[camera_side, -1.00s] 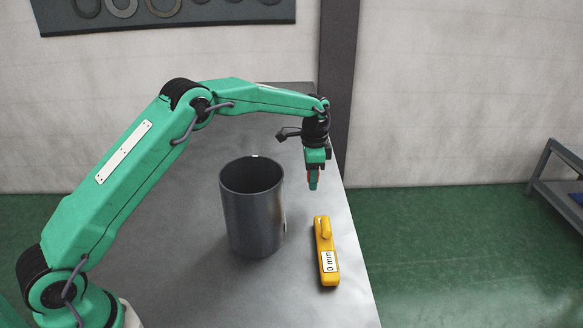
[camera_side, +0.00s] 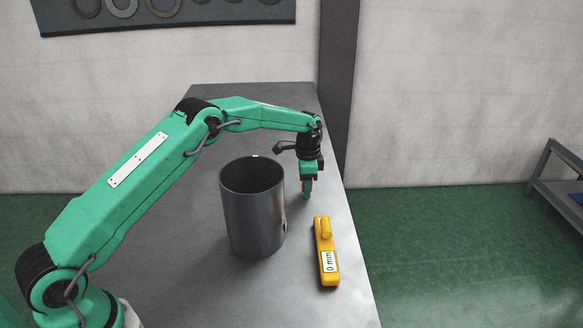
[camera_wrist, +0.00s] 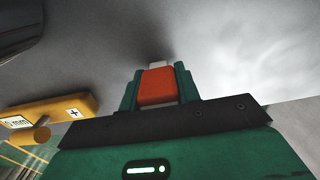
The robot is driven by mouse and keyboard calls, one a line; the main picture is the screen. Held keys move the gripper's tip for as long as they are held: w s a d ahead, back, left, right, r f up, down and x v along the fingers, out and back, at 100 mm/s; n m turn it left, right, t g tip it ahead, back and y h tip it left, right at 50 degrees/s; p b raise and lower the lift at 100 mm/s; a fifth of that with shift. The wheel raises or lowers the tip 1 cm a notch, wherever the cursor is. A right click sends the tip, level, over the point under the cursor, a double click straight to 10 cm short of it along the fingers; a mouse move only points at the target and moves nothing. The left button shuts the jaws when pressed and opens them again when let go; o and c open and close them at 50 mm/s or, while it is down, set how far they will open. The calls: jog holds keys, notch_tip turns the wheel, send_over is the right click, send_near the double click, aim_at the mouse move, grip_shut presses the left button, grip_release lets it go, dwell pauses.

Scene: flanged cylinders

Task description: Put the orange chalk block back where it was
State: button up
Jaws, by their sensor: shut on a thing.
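My gripper (camera_side: 307,190) is shut on the orange chalk block (camera_wrist: 158,87), just behind and to the right of the dark cylinder in the side view. In the wrist view the block sits between the two green fingers, with a pale tip showing beyond it. The gripper is low over the table, and I cannot tell whether the block touches the surface.
A dark, open-topped metal cylinder (camera_side: 252,210) stands on the grey table (camera_side: 180,240). A yellow gauge (camera_side: 325,250) reading 0 mm lies to its right, near the table's right edge; it also shows in the wrist view (camera_wrist: 60,108). Table behind the cylinder is bare.

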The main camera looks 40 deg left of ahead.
jog(key=shift+f, duration=0.25)
jog(key=o, duration=1)
jog(key=shift+f, duration=0.1)
notch_tip(320, 180, up, 12)
jog(key=shift+f, duration=0.25)
jog(key=shift+r, duration=0.45)
